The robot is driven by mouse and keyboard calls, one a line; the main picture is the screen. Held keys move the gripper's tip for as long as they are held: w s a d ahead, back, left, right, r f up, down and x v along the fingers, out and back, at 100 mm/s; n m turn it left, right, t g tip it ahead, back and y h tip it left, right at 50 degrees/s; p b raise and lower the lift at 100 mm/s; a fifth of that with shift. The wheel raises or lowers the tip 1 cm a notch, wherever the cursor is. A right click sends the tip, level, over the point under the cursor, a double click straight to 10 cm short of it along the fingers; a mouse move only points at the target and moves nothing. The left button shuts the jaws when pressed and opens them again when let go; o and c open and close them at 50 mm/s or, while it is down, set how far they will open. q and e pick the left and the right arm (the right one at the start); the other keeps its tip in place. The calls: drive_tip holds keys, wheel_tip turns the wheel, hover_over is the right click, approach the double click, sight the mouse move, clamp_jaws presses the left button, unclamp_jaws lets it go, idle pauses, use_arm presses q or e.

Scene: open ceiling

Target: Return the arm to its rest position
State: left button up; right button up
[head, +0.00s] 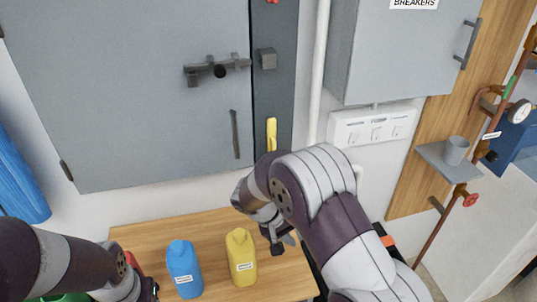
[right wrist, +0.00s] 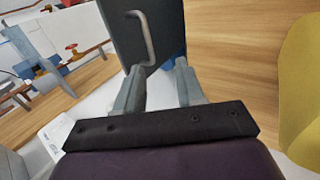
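My right arm reaches over the wooden table from the lower right. Its gripper (head: 280,242) hangs just right of the yellow bottle (head: 241,257), apart from it. In the right wrist view the two fingers of the right gripper (right wrist: 160,75) stand apart with nothing between them. A yellow shape, likely the same bottle (right wrist: 302,90), fills the right edge there. My left arm comes in at the lower left. Its gripper (head: 150,290) is only partly in view at the bottom edge, and its fingers cannot be made out.
A blue bottle (head: 183,268) stands left of the yellow one on the table (head: 208,230). A grey cabinet (head: 130,100) with a latch hangs above. At right are a breaker cabinet (head: 395,50), white sockets (head: 372,126), and a shelf (head: 447,163) with a grey mug (head: 456,150).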

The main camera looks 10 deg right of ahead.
drive_tip(key=s+a+f+n+g+y, duration=0.1)
drive_tip(key=s+a+n+y, duration=0.2)
drive_tip(key=s, duration=0.6)
drive_tip(key=s+d+r+m+t+y, duration=0.2)
drive_tip(key=s+d+r+m+y, duration=0.1)
drive_tip(key=s+r, duration=0.3)
drive_tip(key=shift+s+d+r+m+y, duration=0.3)
drive_tip(key=shift+s+d+y, duration=0.1)
drive_tip(key=shift+s+d, duration=0.5)
drive_tip(key=shift+s, duration=0.1)
drive_tip(key=shift+f, duration=0.1)
